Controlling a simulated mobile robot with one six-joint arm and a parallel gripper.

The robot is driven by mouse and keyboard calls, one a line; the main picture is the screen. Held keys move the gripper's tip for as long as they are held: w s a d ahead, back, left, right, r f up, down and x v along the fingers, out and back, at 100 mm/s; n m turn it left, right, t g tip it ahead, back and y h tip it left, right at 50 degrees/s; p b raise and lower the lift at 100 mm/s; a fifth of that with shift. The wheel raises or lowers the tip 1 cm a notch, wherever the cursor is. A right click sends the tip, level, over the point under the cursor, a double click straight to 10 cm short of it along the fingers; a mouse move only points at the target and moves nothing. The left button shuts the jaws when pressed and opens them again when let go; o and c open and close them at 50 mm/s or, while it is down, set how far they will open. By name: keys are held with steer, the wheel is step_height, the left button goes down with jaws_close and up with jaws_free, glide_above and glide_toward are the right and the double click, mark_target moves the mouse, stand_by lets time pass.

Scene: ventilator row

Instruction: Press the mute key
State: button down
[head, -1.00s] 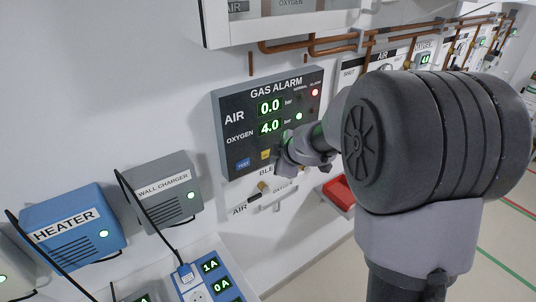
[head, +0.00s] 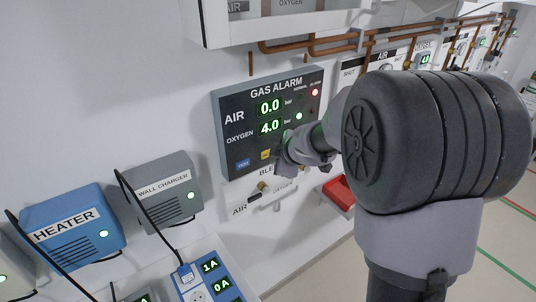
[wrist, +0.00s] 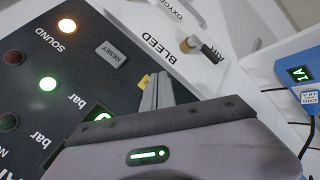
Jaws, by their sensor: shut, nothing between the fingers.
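The gas alarm panel (head: 230,105) is a dark box on the white wall, reading AIR 0.0 bar and OXYGEN 4.0 bar. A small yellow key (head: 265,154), likely the mute key, sits on its lower edge, right of the blue TEST key (head: 243,163). My gripper (head: 283,166) is shut and empty, close to the right of the yellow key. In the wrist view the fingers (wrist: 156,90) cover most of the yellow key (wrist: 145,80); contact cannot be told. The grey RESET key (wrist: 111,54) and a lit lamp by SOUND (wrist: 67,26) show beside them.
Bleed valves for air (head: 262,187) and oxygen sit just below the panel. A red tray (head: 338,192) is at the right. The wall charger (head: 165,195), blue heater (head: 75,228) and a blue socket strip (head: 212,275) with cables are at lower left.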

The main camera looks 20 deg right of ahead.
stand_by(0.3)
steer(key=shift+w+a+p, duration=0.15)
steer(key=shift+w+p, duration=0.2)
steer(key=shift+w, duration=0.1)
steer(key=shift+w+a, duration=0.1)
steer(key=shift+w, duration=0.2)
stand_by(0.5)
steer(key=shift+s, duration=0.15)
steer(key=shift+s+d, duration=0.2)
steer(key=shift+s, duration=0.35)
steer(key=s, duration=0.1)
steer(key=s+d, duration=0.1)
steer(key=s, duration=0.2)
steer(key=shift+s+d+b, duration=0.3)
steer(key=shift+s+b, duration=0.05)
steer(key=shift+s, duration=0.05)
stand_by(0.5)
